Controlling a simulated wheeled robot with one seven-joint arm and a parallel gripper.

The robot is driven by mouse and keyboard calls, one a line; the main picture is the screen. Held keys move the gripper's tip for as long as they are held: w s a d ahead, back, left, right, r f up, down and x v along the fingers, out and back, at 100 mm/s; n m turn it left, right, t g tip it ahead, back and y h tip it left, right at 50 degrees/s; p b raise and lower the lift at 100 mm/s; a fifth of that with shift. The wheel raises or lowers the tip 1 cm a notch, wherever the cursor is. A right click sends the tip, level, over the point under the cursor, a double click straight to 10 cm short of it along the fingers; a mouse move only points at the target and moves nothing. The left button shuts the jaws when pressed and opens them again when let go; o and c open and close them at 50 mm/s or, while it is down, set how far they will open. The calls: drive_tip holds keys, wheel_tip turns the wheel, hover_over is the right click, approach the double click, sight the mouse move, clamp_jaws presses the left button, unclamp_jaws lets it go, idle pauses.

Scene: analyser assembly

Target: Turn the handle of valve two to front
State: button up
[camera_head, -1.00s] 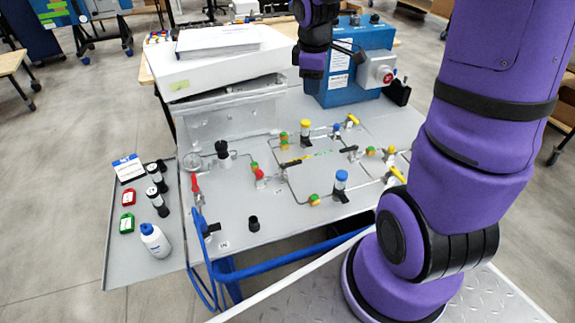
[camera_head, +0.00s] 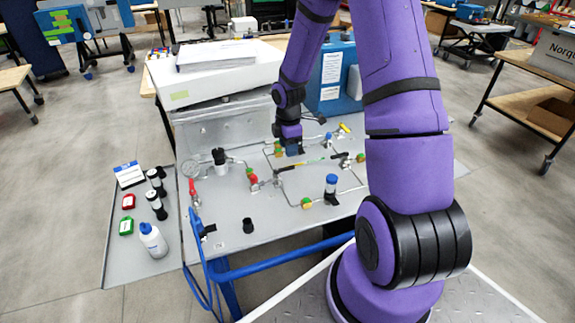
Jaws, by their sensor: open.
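The valves sit on a grey panel (camera_head: 255,207), and no label telling which is valve two can be read. A black-handled valve (camera_head: 285,168) is near the panel's middle. Another black handle (camera_head: 340,155) is to its right. A yellow handle (camera_head: 345,128) is at the back right, and a red handle (camera_head: 193,188) is at the left edge. My gripper (camera_head: 292,151) is low over the back middle of the panel, just behind the first black handle. It is open; its fingertips are small, and contact cannot be told. My arm hides the panel's right part.
A blue box (camera_head: 331,92) stands behind the panel, close to my arm. A white case (camera_head: 215,62) is at the back left. A side tray (camera_head: 125,272) holds bottles at the left.

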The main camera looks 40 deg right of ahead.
sight(288, 168)
wheel_tip(288, 168, down, 8)
drive_tip(key=shift+r, duration=0.15)
drive_tip(key=shift+c, duration=0.2)
clamp_jaws()
